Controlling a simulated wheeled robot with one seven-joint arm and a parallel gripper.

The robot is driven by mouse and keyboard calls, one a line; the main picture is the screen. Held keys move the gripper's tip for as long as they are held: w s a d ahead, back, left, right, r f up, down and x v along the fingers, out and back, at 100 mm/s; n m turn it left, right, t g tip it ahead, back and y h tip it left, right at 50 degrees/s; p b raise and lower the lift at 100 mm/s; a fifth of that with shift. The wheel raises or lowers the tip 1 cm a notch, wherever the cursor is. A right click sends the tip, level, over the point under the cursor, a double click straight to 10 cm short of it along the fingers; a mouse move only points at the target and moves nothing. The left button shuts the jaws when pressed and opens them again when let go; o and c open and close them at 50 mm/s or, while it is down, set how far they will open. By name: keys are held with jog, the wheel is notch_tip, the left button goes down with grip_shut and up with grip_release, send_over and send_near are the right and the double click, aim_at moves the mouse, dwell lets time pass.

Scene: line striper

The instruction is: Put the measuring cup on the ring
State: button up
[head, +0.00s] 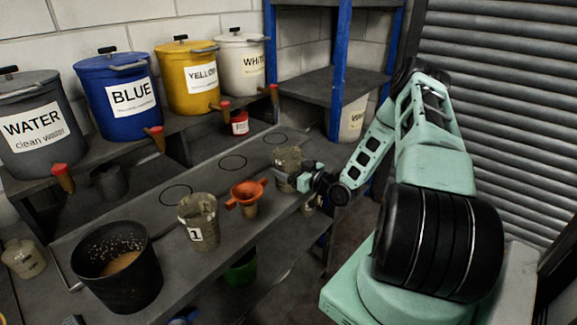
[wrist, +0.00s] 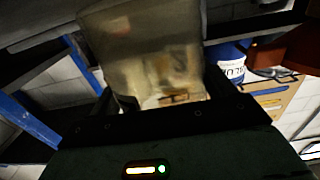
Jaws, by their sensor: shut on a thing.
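A translucent, smoky measuring cup (head: 287,160) is upright at the far right end of the bench in the head view. My gripper (head: 297,180) is shut on it from the right. In the wrist view the cup (wrist: 140,45) stands between the two fingers (wrist: 160,98) and fills the upper middle. I cannot tell whether its base touches the bench. Three thin dark rings lie along the bench: a near ring (head: 175,185), a middle ring (head: 233,155) and a far ring (head: 276,132). The far ring is just behind the held cup and looks empty.
A second cup marked 1 (head: 206,225), an orange funnel (head: 247,190) on a small jar and a black bucket (head: 117,283) line the bench's front. Labelled paint buckets with taps, such as the blue bucket (head: 116,104), stand on the raised shelf behind. A blue-post rack (head: 340,60) stands beyond.

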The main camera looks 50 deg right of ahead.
jog(key=shift+f, duration=0.2)
jog(key=o, duration=1)
jog(key=shift+c, duration=0.2)
